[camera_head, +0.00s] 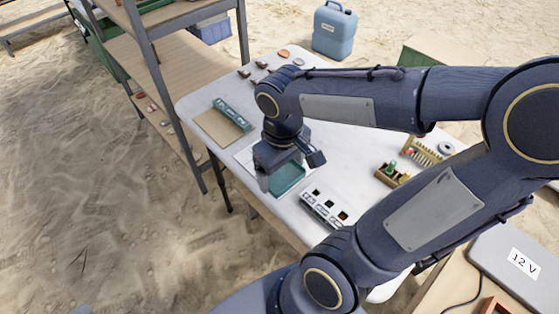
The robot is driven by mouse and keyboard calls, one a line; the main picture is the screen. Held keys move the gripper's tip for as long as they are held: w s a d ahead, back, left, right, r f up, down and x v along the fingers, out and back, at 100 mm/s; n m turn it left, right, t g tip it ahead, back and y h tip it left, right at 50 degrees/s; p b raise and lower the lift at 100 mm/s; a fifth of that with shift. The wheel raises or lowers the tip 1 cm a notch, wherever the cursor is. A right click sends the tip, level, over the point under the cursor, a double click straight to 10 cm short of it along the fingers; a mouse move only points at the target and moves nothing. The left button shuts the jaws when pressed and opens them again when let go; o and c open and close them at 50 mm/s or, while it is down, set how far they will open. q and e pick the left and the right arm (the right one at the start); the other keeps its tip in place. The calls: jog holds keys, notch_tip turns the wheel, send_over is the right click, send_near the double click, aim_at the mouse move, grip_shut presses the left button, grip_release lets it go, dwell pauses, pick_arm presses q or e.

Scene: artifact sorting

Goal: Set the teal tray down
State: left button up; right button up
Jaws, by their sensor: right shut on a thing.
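The teal tray (288,178) is at the near left part of the white table (345,152). My right gripper (280,178) is right at the tray, shut on it, with the wrist and fingers covering its far and left parts. A pale sheet lies under or beside the tray. I cannot tell whether the tray touches the table. My left gripper is not in view.
A white box with dark square openings (325,207) stands just right of the tray. A teal rack (231,114) lies on a tan mat (212,127) at the left. Small wooden holders (392,174) are to the right. A shelf unit (160,75) stands close by the table's left side.

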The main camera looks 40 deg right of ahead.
jog(key=w+d+f, duration=0.9)
jog(key=shift+d+b, duration=0.1)
jog(key=shift+b, duration=0.25)
jog(key=shift+w+d+f, duration=0.1)
jog(key=shift+w+f, duration=0.05)
jog(key=shift+f, duration=0.1)
jog(key=shift+w+d+f, duration=0.1)
jog(key=shift+f, duration=0.8)
jog(key=shift+w+d+f, duration=0.1)
jog(key=shift+f, duration=0.8)
